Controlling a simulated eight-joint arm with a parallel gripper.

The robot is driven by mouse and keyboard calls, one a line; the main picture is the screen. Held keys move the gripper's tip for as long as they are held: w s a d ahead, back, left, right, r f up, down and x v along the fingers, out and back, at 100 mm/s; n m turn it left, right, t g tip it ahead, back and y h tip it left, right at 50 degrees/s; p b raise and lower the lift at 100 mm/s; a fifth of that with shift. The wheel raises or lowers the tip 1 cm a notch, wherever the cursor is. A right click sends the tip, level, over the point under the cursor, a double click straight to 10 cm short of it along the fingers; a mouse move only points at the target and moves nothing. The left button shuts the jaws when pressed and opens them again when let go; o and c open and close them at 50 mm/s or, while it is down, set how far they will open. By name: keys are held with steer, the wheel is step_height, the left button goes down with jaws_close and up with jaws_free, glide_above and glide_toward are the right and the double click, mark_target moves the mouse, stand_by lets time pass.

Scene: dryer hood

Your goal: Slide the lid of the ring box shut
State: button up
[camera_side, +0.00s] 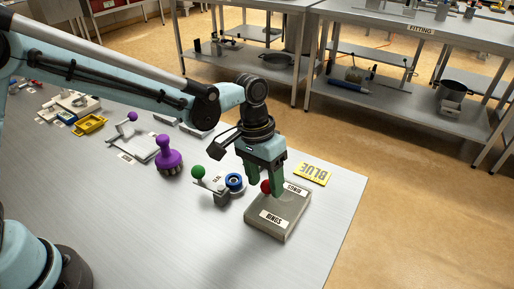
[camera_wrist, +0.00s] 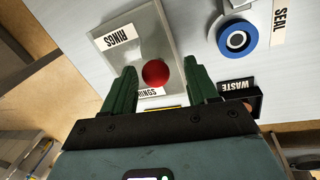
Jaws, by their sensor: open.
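The ring box (camera_side: 293,215) is a flat grey box near the table's right edge, with RINGS labels at both ends. A red ball knob (camera_side: 266,187) stands at its upper left side in the side view, partly hidden by my fingers. My gripper (camera_side: 264,186) points down over that end of the box. In the wrist view the box (camera_wrist: 165,35) lies ahead, and the red knob (camera_wrist: 155,73) sits between my two green fingers (camera_wrist: 160,70), with gaps visible on both sides. The fingers are open. I cannot tell how far the lid stands open.
A blue ring-shaped part (camera_side: 235,181) and a green-knobbed fixture (camera_side: 212,187) stand left of the box. A purple-handled brush (camera_side: 169,156) is farther left. A yellow BLUE card (camera_side: 313,173) lies behind the box. A black WASTE tray (camera_wrist: 256,105) shows in the wrist view.

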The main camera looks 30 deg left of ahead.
step_height(320, 180, up, 12)
steer(key=a, duration=0.2)
steer(key=shift+w+a, duration=0.15)
steer(key=shift+w, duration=0.1)
steer(key=s+a+f+n+t+y, duration=0.1)
steer(key=s+a+t, duration=0.2)
steer(key=a, duration=0.6)
steer(key=s+a+f+n+t+y, duration=0.1)
steer(key=s+a+t, duration=0.3)
steer(key=s+a, duration=0.4)
steer(key=shift+a+f+t, duration=0.3)
steer(key=shift+a, duration=0.6)
